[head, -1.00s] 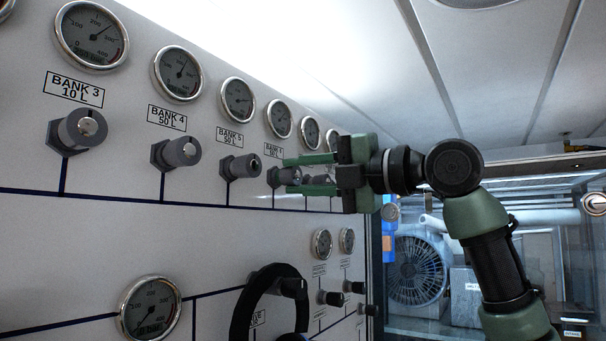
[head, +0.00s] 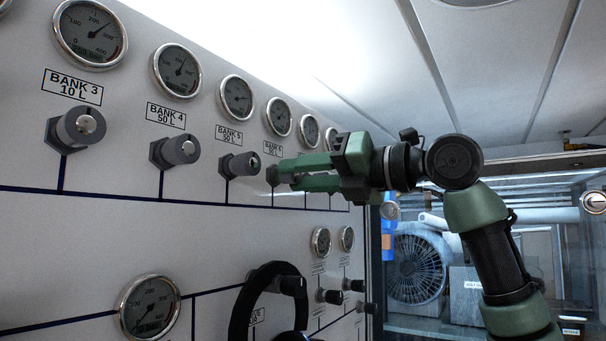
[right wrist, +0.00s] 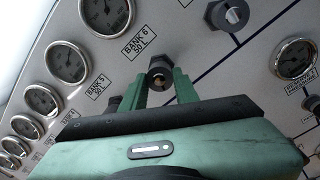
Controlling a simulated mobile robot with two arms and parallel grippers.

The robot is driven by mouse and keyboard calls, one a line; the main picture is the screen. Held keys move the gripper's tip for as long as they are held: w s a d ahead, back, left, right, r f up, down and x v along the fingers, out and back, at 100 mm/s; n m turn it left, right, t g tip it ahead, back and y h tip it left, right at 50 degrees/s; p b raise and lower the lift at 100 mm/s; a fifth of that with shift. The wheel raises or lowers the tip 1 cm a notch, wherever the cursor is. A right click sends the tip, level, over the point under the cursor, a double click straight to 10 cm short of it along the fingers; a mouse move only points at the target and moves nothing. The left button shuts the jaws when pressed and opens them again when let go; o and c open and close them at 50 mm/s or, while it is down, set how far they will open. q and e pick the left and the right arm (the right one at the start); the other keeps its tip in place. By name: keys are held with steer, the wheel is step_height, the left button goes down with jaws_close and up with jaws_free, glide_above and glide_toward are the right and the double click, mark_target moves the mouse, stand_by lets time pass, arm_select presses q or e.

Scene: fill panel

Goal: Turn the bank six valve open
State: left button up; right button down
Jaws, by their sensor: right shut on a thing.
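The bank six valve (head: 272,175) is a dark grey knob on the panel, mostly hidden behind my fingers in the head view. In the right wrist view the same valve (right wrist: 159,72) shows its round end between my two green fingers, below the BANK 6 50 L label (right wrist: 139,38). My right gripper (head: 284,175) is shut on this valve; its fingers also show in the right wrist view (right wrist: 162,86). Whether the knob has turned cannot be told. My left gripper is not in view.
The bank five valve (head: 240,165) is close on the left, with the bank four valve (head: 176,151) beyond it. Another valve (right wrist: 229,14) is on the other side in the right wrist view. A black ring (head: 262,305) stands out from the panel below.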

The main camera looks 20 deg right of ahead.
steer(key=shift+r, duration=0.3)
steer(key=c, duration=1.2)
jaws_free()
steer(key=shift+c, duration=0.2)
steer(key=shift+o, duration=0.8)
steer(key=shift+w+f, duration=0.1)
steer(key=shift+w+a+f, duration=0.15)
steer(key=shift+w+a, duration=0.05)
steer(key=shift+w, duration=0.05)
steer(key=b+v, duration=0.3)
steer(key=v, duration=0.5)
